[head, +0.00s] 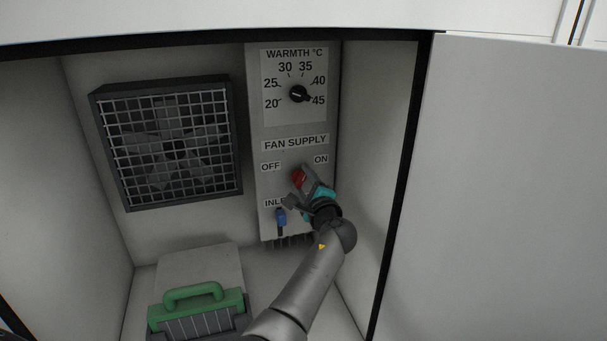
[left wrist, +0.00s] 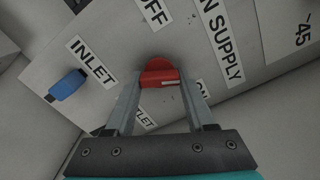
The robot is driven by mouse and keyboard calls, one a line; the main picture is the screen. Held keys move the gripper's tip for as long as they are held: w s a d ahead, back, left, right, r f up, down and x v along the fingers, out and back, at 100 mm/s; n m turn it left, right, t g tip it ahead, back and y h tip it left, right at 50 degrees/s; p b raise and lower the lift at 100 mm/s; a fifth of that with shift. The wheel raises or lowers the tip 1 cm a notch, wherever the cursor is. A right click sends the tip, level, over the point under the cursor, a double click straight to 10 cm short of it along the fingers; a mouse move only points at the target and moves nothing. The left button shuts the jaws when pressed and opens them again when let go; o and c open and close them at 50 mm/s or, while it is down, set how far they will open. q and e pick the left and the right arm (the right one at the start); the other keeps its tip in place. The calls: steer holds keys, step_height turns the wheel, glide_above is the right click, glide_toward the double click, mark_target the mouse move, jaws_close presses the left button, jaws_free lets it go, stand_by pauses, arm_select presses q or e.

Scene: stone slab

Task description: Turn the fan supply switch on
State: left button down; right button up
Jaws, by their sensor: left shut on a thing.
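The red fan supply switch (head: 299,178) is on the light panel below the "FAN SUPPLY" label (head: 295,142), between the "OFF" (head: 270,167) and "ON" (head: 321,159) labels. My left gripper (head: 299,187) reaches up to it from below. In the left wrist view the red switch (left wrist: 161,66) has a round base and a bar-like handle, and the two fingers of my left gripper (left wrist: 160,84) are shut on the handle. The gripper hides part of the switch in the head view, so I cannot tell exactly which label it points to. My right gripper is not in view.
A black warmth knob (head: 299,94) is above the switch. A blue inlet valve (head: 281,216) is close to the gripper's left. A caged fan (head: 170,140) is on the back wall, and a green-handled box (head: 196,305) stands below. The cabinet's side wall (head: 378,150) is close on the right.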

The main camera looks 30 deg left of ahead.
arm_select(q)
steer(key=shift+a+m+p, duration=0.1)
steer(key=shift+m+p, duration=0.6)
steer(key=shift+m, duration=0.5)
steer(key=shift+c, duration=1.2)
jaws_free()
steer(key=shift+f, duration=0.1)
steer(key=v, duration=1.5)
steer(key=shift+s, duration=0.1)
